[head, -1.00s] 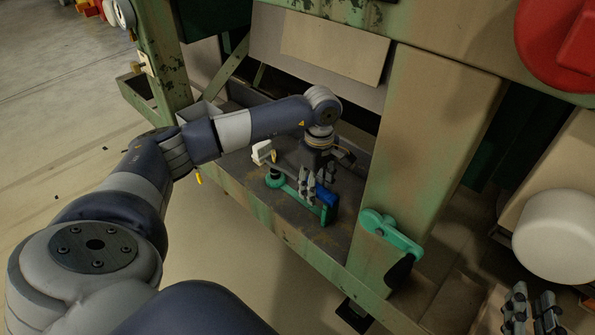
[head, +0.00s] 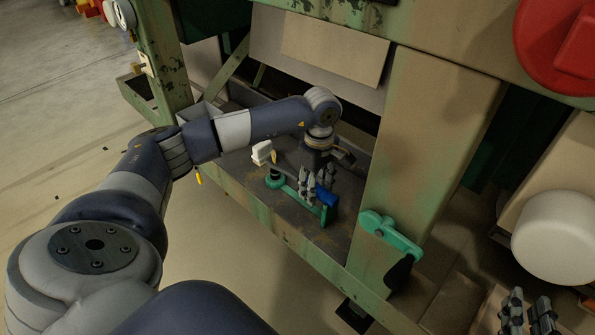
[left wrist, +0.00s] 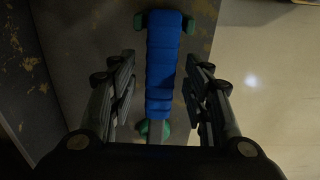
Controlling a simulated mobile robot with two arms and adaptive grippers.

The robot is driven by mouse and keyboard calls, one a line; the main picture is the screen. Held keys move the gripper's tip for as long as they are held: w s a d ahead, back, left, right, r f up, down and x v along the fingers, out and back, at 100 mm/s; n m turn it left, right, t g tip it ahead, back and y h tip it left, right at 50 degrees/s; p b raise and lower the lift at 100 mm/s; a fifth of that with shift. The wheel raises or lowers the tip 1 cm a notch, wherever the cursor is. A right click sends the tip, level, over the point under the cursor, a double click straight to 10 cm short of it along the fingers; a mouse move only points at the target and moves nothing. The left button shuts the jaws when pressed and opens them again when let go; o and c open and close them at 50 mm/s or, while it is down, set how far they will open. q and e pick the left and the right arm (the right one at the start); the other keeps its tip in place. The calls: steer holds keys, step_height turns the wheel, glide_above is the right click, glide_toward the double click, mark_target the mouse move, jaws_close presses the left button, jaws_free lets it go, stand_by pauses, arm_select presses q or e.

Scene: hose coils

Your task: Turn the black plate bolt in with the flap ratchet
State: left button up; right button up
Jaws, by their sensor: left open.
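The flap ratchet (head: 296,192) is green with a blue grip (head: 325,196) and lies over the metal shelf (head: 240,171). A black round part (head: 275,173) sits at its left end; I cannot tell whether this is the plate bolt. My left gripper (head: 316,188) is at the blue grip. In the left wrist view the blue grip (left wrist: 165,62) lies between the two fingers of my left gripper (left wrist: 162,98), with a gap on both sides. My right gripper (head: 530,312) is at the bottom right corner, its two fingers apart and nothing seen between them.
A green lever with a black grip (head: 390,236) is on the beige post (head: 425,130) right of the shelf. A small white object (head: 262,152) stands on the shelf behind the ratchet. A white round part (head: 555,237) and a red part (head: 565,45) are at the right.

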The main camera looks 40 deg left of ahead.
arm_select(q)
jaws_close()
steer(key=shift+r, duration=0.15)
arm_select(e)
steer(key=shift+f, duration=0.25)
steer(key=shift+s+d+f+g, duration=0.1)
steer(key=shift+s+f+g, duration=0.05)
steer(key=shift+f+g, duration=0.15)
arm_select(q)
steer(key=shift+r, duration=0.2)
arm_select(e)
steer(key=shift+s+d+f+g, duration=0.15)
steer(key=shift+f+g, duration=0.15)
steer(key=shift+f, duration=0.2)
steer(key=shift+f+h, duration=0.1)
steer(key=shift+h, duration=0.2)
arm_select(q)
steer(key=shift+r+p, duration=0.1)
steer(key=shift+p, duration=0.2)
arm_select(e)
steer(key=shift+s+d+f+g, duration=0.1)
steer(key=shift+s+f+g, duration=0.05)
steer(key=shift+f+g, duration=0.15)
arm_select(q)
steer(key=shift+r, duration=0.1)
arm_select(e)
steer(key=shift+s+d+f, duration=0.1)
steer(key=shift+s+f, duration=0.15)
steer(key=shift+f, duration=0.15)
